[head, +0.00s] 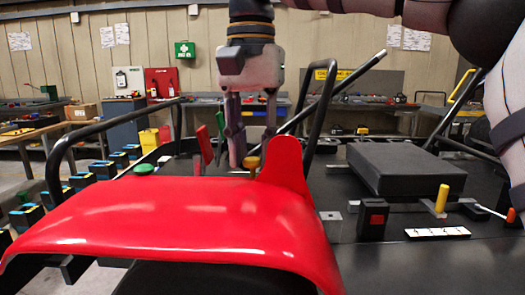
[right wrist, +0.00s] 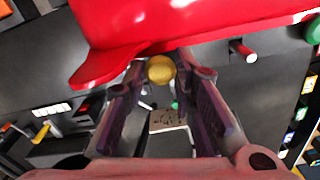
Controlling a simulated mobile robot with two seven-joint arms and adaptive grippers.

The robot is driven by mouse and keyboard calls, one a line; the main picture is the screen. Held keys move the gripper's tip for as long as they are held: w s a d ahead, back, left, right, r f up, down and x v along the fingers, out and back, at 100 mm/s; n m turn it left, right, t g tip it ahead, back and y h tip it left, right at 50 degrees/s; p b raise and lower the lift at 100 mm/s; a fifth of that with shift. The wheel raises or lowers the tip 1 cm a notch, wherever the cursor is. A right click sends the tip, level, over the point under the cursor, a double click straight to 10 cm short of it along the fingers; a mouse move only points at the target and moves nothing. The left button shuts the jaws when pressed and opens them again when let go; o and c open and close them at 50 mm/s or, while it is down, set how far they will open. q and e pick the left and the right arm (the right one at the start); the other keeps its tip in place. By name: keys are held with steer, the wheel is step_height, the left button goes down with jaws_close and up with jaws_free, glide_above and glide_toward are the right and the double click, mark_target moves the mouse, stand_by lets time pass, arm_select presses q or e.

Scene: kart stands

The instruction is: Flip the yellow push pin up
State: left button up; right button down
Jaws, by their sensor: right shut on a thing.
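The yellow push pin (head: 252,163) shows as a small round yellow knob just behind the red kart bodywork. It also shows as a yellow ball (right wrist: 160,70) between the fingertips in the right wrist view. My right gripper (head: 252,158) points straight down from above. Its fingers stand on either side of the knob and are shut on it. The pin's lower part is hidden by the red bodywork. My left gripper is not in view.
The red bodywork (head: 190,220) fills the front, with a raised red fin (head: 287,165) close beside the fingers. A red lever (head: 205,144), a green knob (head: 144,169), a black box (head: 403,169) and a yellow lever (head: 441,198) stand around. Black tubes rise on both sides.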

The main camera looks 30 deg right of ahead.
mark_target(253, 159)
steer(key=shift+r, duration=0.3)
steer(key=c, duration=1.6)
jaws_free()
steer(key=shift+f, duration=0.1)
step_height(253, 159, up, 8)
steer(key=shift+f, duration=0.15)
steer(key=shift+f, duration=0.1)
